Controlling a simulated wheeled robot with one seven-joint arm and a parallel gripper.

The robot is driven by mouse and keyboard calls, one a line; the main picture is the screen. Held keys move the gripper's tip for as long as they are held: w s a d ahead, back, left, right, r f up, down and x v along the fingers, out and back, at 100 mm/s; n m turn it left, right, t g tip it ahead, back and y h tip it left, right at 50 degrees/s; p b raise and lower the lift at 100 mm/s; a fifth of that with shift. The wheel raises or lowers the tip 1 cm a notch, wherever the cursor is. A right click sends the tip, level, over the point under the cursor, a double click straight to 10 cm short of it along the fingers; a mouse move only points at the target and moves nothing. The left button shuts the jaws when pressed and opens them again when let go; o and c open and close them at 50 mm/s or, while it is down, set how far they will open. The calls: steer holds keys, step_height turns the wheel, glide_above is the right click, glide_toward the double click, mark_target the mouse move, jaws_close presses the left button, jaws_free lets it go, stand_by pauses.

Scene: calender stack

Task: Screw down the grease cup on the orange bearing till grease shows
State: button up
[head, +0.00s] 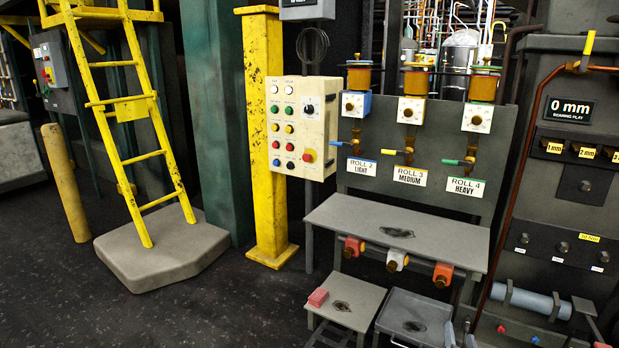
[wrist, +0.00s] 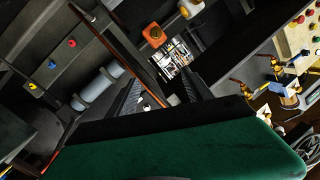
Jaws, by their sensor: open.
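The orange bearing (head: 443,272) is a small orange block under the front edge of the grey bench, the rightmost of a row of three. A brown round cup (head: 441,282) shows on its front, small and without clear detail. In the tilted wrist view an orange block (wrist: 153,37) with a round brown front shows at the top centre and looks like the same bearing. No grease can be made out on it.
A red block (head: 354,246) and a white block (head: 397,260) sit left of the orange bearing. The grey bench (head: 340,212) overhangs them. Low stands (head: 375,296) are in front below. A large green shape (wrist: 190,150) fills the wrist view's bottom. Open floor lies left.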

steer(key=w+a+r+n+g+y+p, duration=0.2)
steer(key=a+r+n+y+p, duration=0.35)
steer(key=a+r, duration=0.7)
steer(key=w+a+r+n+g+y+p, duration=0.25)
steer(key=a+r+p, duration=0.65)
steer(key=r, duration=0.6)
steer(key=s+a+r+n+g+p, duration=0.1)
steer(key=s+a+r+g+p, duration=0.1)
steer(key=s+a+r+p, duration=0.4)
steer(key=s+a+r+n+g+p, duration=0.1)
steer(key=s+a+r+g+p, duration=0.25)
steer(key=s+r, duration=0.5)
steer(key=s+a+r+g+h+p, duration=0.1)
steer(key=s+r+p, duration=0.2)
steer(key=s, duration=0.5)
steer(key=s+a+r+g+p, duration=0.1)
steer(key=s+r+p, duration=0.2)
steer(key=s, duration=0.5)
steer(key=shift+r+g+h, duration=0.4)
steer(key=shift+r, duration=0.25)
steer(key=shift+w, duration=0.1)
